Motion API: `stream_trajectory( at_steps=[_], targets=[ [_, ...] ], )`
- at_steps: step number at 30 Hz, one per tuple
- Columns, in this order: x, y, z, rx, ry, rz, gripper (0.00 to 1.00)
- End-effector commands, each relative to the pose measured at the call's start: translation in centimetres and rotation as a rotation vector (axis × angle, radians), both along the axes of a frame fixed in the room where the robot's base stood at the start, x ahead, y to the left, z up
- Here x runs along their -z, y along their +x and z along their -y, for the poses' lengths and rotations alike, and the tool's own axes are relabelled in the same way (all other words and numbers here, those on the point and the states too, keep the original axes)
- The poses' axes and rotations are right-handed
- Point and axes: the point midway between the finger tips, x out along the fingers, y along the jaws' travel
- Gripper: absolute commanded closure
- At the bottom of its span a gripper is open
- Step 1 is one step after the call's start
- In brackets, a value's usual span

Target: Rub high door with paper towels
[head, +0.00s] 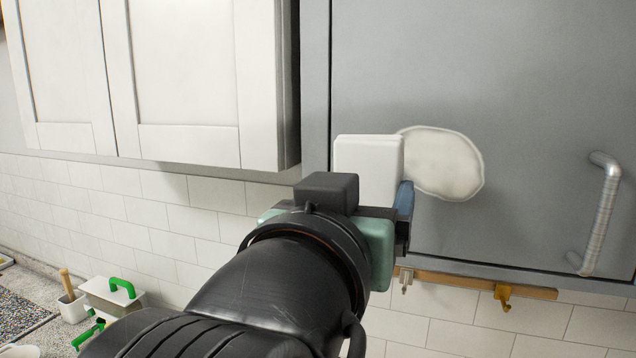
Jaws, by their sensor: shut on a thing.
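The high door (540,110) is a grey cabinet door on the right, with a metal bar handle (603,212) at its lower right. A cream-white patch (447,165) shows on its lower left part. My gripper (385,205) is shut on a white block-like pad, the paper towels (366,166). The pad is upright at the door's lower left, just left of the patch and overlapping its edge in view. I cannot tell whether the pad touches the door. My arm hides part of the gripper's fingers.
White cabinets (190,85) hang at the upper left, beside the grey cabinet. A wooden rail with hooks (478,284) runs on the tiled wall below the door. A counter at the lower left holds a white box with a green handle (110,296) and a small white pot (72,308).

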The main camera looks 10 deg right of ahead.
Motion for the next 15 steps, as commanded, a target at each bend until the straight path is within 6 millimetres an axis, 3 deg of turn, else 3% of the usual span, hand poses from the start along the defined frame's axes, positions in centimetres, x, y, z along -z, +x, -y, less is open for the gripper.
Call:
stream_trajectory(
  at_steps=[15],
  targets=[
    [-0.2,3.6,2.6,0.004,-0.003,0.002,0.63]
  ],
)
